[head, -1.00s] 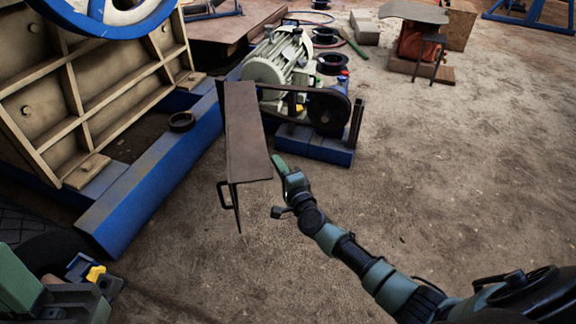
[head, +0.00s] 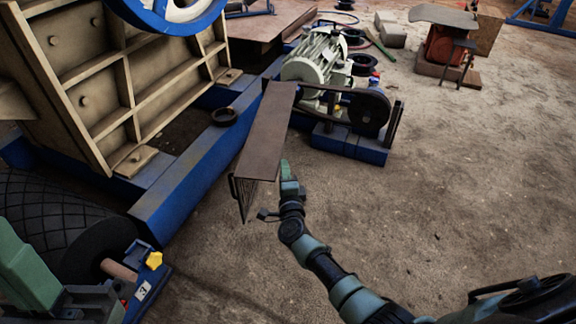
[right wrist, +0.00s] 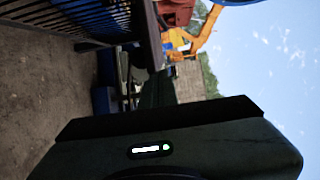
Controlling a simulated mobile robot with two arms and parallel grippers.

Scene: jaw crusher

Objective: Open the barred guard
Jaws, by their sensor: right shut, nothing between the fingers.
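The barred guard has a long brown top plate (head: 265,135) and stands out from the belt drive in the head view. Its dark bars and a black handle show under the near end. In the right wrist view its bars (right wrist: 85,18) fill the upper left, seen sideways. My right gripper (head: 287,172) is shut and empty, close beside the right side of the guard's near end. I cannot tell whether it touches the guard. My left gripper is not in view.
A pale green motor (head: 315,57) and a black pulley (head: 365,112) stand behind the guard. The blue beam (head: 190,165) of the crusher frame runs along its left. A tyre (head: 60,225) lies at lower left.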

